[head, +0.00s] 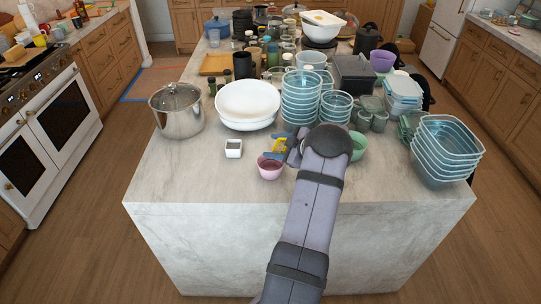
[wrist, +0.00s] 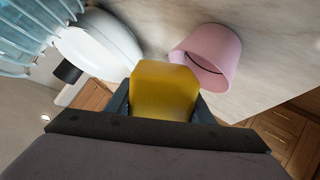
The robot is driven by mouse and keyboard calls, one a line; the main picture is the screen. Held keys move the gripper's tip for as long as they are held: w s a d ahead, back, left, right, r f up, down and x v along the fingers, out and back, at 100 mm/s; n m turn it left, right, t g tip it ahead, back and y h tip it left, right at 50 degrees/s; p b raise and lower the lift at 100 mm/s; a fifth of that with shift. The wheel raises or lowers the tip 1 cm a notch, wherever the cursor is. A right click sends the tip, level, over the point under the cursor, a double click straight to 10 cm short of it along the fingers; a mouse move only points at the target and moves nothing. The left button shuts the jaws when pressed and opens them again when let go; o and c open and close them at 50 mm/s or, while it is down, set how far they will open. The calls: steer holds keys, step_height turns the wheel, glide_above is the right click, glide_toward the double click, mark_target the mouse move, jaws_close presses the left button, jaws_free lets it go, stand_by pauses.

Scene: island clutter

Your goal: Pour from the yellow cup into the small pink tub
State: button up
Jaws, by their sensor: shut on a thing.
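The yellow cup (head: 279,144) is held by my gripper (head: 281,146) above the island top, just beyond the small pink tub. In the wrist view the yellow cup (wrist: 163,92) sits between the two dark fingers of my gripper (wrist: 163,102). The cup looks tilted in the head view; its mouth and contents cannot be made out. The small pink tub (head: 270,167) stands upright on the island near its front, close to the cup. In the wrist view the pink tub (wrist: 212,50) is at upper right, apart from the cup.
Behind are a steel pot (head: 177,113), white bowls (head: 248,103) and stacked blue glass containers (head: 301,98). A green bowl (head: 359,146) is right of my arm. The island's front left is clear.

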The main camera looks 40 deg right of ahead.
steer(key=shift+f+n+g+h, duration=0.4)
stand_by(0.4)
steer(key=shift+w+a+r+g+h+p, duration=0.1)
steer(key=shift+r+g+h+p, duration=0.15)
steer(key=shift+p, duration=0.2)
steer(key=shift+f+n+g, duration=0.1)
steer(key=shift+n+g, duration=0.15)
steer(key=shift+n, duration=0.05)
